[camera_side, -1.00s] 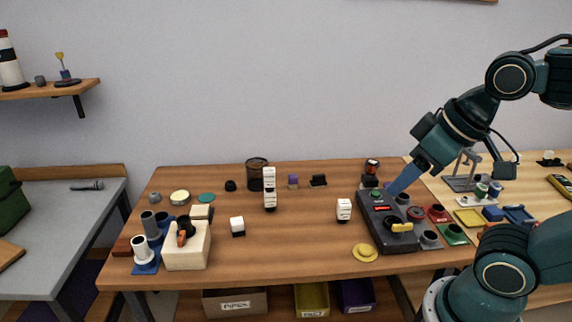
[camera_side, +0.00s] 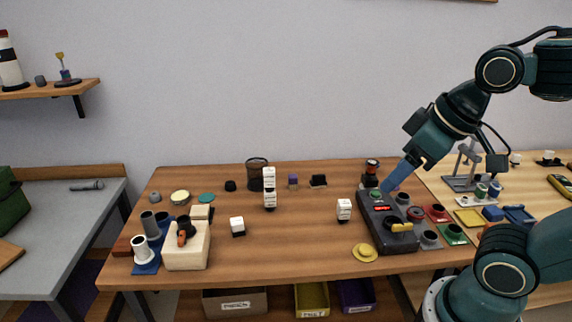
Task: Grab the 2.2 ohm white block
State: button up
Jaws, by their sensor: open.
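Several small white blocks with dark markings stand on the wooden table. One white block (camera_side: 344,209) is right of centre, left of the dark control box. Another white block (camera_side: 237,226) is left of centre. A stack of white blocks (camera_side: 269,188) stands between them, further back. The markings are too small to read, so I cannot tell which one is 2.2 ohm. My gripper (camera_side: 388,187) is open, with its blue fingers pointing down and left over the back of the control box. It appears empty and apart from all the white blocks.
The dark control box (camera_side: 388,236) has a yellow lever and a red display. A yellow disc (camera_side: 365,253) lies in front. A cream box (camera_side: 187,246) and grey cylinders are at left. A dark mesh cup (camera_side: 257,173) stands at the back. The table's middle front is clear.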

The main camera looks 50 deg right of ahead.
jog(key=w+r+n, duration=0.2)
jog(key=w+n, duration=0.1)
jog(key=w, duration=0.7)
jog(key=n+g+y, duration=0.3)
jog(key=n+y, duration=0.1)
jog(key=n, duration=0.4)
send_over(238, 220)
jog(key=s+d, duration=0.3)
jog(key=d, duration=0.1)
notch_tip(238, 220, down, 22)
jog(key=shift+w+f, duration=0.1)
jog(key=shift+w, duration=0.05)
jog(key=shift+x, duration=4.25)
jog(key=shift+d, duration=0.1)
jog(key=shift+x, duration=2.65)
